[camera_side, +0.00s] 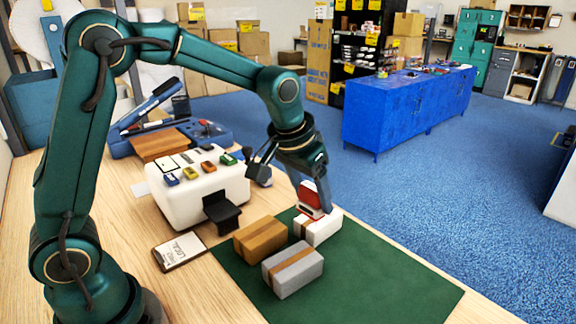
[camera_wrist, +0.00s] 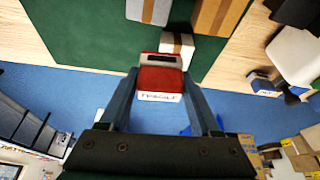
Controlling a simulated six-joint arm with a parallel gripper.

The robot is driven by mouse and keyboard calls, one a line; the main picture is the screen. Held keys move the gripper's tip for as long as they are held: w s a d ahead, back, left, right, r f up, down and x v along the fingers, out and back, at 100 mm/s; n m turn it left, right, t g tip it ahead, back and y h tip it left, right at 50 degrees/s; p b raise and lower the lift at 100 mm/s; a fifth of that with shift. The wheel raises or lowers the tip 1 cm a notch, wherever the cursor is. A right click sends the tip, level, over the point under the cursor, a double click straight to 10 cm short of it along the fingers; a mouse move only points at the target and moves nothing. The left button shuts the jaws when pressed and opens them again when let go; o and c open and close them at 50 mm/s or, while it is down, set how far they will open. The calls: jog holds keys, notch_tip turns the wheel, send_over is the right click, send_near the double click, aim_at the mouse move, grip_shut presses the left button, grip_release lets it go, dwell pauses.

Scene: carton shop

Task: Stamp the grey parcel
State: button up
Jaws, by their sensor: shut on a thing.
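The grey parcel (camera_side: 293,271), with a brown band, lies on the green mat (camera_side: 385,285) near its front left. In the wrist view the grey parcel (camera_wrist: 149,11) is partly cut off at the top edge. My gripper (camera_side: 312,190) is shut on a red stamp (camera_wrist: 160,79) with a white lettered face on its side. The stamp (camera_side: 310,199) is over or just behind the white parcel (camera_side: 320,230); I cannot tell whether they touch. The grey parcel is in front of and left of my gripper in the side view.
A brown parcel (camera_side: 260,238) lies beside the grey one. A white block (camera_side: 190,200) with several small coloured items stands left of the mat, with a black stand (camera_side: 221,213) at its front. A lettered card (camera_side: 179,251) lies on the table. The mat's right side is clear.

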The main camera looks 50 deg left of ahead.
jog(key=s+d+r+m, duration=0.1)
jog(key=s+d, duration=0.2)
jog(key=s, duration=0.1)
jog(key=shift+s+a+f, duration=0.1)
jog(key=shift+f, duration=1.3)
jog(key=shift+s+a+f, duration=0.1)
jog(key=shift+f, duration=1.3)
jog(key=shift+f, duration=0.6)
jog(key=shift+r, duration=0.1)
notch_tip(320, 180, up, 7)
dwell(0.7)
dwell(0.7)
